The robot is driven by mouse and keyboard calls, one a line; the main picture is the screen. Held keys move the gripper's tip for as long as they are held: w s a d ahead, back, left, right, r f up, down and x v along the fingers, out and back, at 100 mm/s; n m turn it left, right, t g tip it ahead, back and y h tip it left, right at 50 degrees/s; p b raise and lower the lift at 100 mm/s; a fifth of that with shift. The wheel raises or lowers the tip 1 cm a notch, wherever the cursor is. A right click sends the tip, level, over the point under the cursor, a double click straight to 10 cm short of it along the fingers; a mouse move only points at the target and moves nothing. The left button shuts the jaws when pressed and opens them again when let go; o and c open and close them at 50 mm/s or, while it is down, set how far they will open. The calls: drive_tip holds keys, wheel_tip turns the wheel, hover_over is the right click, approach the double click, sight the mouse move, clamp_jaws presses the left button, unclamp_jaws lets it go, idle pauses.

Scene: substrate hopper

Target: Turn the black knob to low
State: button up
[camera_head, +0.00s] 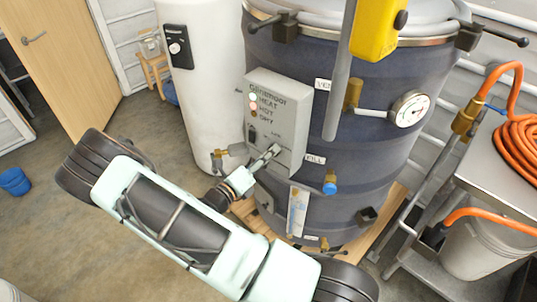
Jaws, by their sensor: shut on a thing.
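A grey control box (280,108) is fixed to the front of the big dark blue drum (330,75). It bears lamps marked HEAT, HOT and DRY, and a dark switch (252,134) lower left. My gripper (270,154) reaches up from the lower left and is at the lower part of the box face. Its fingers are shut on the black knob there. The fingers cover the knob, so its pointer and setting cannot be seen. The small print above the fingers is too small to read.
A pressure gauge (410,109), a blue-capped fitting (330,186) and a clear sight tube (297,211) project near the box. An orange hose (505,135) lies at right.

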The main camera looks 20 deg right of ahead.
drive_tip(key=shift+f, duration=0.1)
drive_tip(key=o, duration=1.2)
drive_tip(key=shift+c, duration=0.2)
drive_tip(key=v, duration=1.2)
